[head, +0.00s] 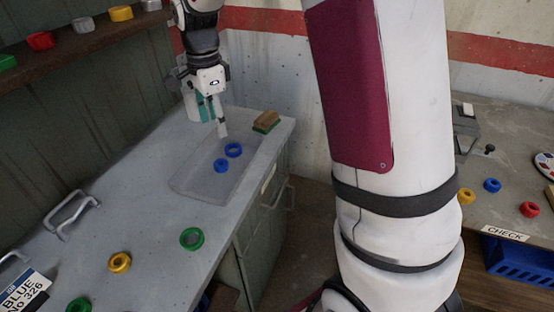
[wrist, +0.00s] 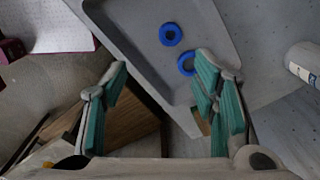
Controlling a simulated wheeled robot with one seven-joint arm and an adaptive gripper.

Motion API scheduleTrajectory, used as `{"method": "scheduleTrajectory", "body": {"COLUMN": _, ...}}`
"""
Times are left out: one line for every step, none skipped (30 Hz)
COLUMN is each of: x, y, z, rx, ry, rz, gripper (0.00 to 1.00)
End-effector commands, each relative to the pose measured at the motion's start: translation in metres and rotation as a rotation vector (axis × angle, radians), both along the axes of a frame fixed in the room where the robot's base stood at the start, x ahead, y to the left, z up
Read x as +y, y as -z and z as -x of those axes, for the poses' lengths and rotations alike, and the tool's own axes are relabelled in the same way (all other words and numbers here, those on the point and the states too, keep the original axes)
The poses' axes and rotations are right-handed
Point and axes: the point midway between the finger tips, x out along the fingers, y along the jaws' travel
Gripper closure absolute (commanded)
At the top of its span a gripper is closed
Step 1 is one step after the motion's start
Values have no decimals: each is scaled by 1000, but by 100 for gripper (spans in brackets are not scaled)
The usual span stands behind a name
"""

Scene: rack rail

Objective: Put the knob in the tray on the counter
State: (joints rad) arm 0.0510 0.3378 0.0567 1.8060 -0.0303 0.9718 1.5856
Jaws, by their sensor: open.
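Two blue ring-shaped knobs (head: 233,150) (head: 221,166) lie apart on the floor of the shallow grey tray (head: 182,187) on the counter. In the wrist view, the two blue knobs (wrist: 170,34) (wrist: 187,64) lie inside the tray (wrist: 225,40); the lower one is partly hidden by a finger. My gripper (head: 213,118), with teal pads, hangs over the back of the tray, pointing down. It is open and empty, and its fingers (wrist: 161,72) stand wide apart in the wrist view. Which knob the task means, I cannot tell.
A green ring (head: 191,239) and a yellow ring (head: 120,263) lie on the counter (head: 150,225) in front of the tray. A wood-and-green block (head: 267,121) stands beside the tray's back right. A shelf (head: 75,45) holds coloured pieces; a side table (head: 510,130) is at right.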

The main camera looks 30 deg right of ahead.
Motion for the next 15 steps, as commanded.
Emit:
{"method": "scheduleTrajectory", "body": {"x": 0, "y": -18, "z": 15, "rx": -22, "ry": -70, "rz": 6, "gripper": 46}}
{"method": "scheduleTrajectory", "body": {"x": 0, "y": -27, "z": 24, "rx": -31, "ry": -122, "rz": 10, "gripper": 46}}
{"method": "scheduleTrajectory", "body": {"x": 0, "y": -39, "z": 38, "rx": -45, "ry": -193, "rz": 17, "gripper": 46}}
{"method": "scheduleTrajectory", "body": {"x": 0, "y": -47, "z": 49, "rx": -55, "ry": -248, "rz": 22, "gripper": 46}}
{"method": "scheduleTrajectory", "body": {"x": 0, "y": -55, "z": 59, "rx": -64, "ry": -304, "rz": 29, "gripper": 46}}
{"method": "scheduleTrajectory", "body": {"x": 0, "y": -63, "z": 74, "rx": -76, "ry": -376, "rz": 37, "gripper": 46}}
{"method": "scheduleTrajectory", "body": {"x": 0, "y": -70, "z": 85, "rx": -85, "ry": -432, "rz": 44, "gripper": 46}}
{"method": "scheduleTrajectory", "body": {"x": 0, "y": -76, "z": 96, "rx": -95, "ry": -486, "rz": 51, "gripper": 46}}
{"method": "scheduleTrajectory", "body": {"x": 0, "y": -82, "z": 111, "rx": -106, "ry": -558, "rz": 61, "gripper": 46}}
{"method": "scheduleTrajectory", "body": {"x": 0, "y": -87, "z": 122, "rx": -115, "ry": -614, "rz": 70, "gripper": 46}}
{"method": "scheduleTrajectory", "body": {"x": 0, "y": -91, "z": 134, "rx": -124, "ry": -669, "rz": 78, "gripper": 46}}
{"method": "scheduleTrajectory", "body": {"x": 0, "y": -95, "z": 149, "rx": -136, "ry": -741, "rz": 90, "gripper": 46}}
{"method": "scheduleTrajectory", "body": {"x": 0, "y": -98, "z": 160, "rx": -144, "ry": -796, "rz": 100, "gripper": 46}}
{"method": "scheduleTrajectory", "body": {"x": 0, "y": -100, "z": 171, "rx": -152, "ry": -850, "rz": 111, "gripper": 46}}
{"method": "scheduleTrajectory", "body": {"x": 0, "y": -102, "z": 186, "rx": -163, "ry": -922, "rz": 124, "gripper": 46}}
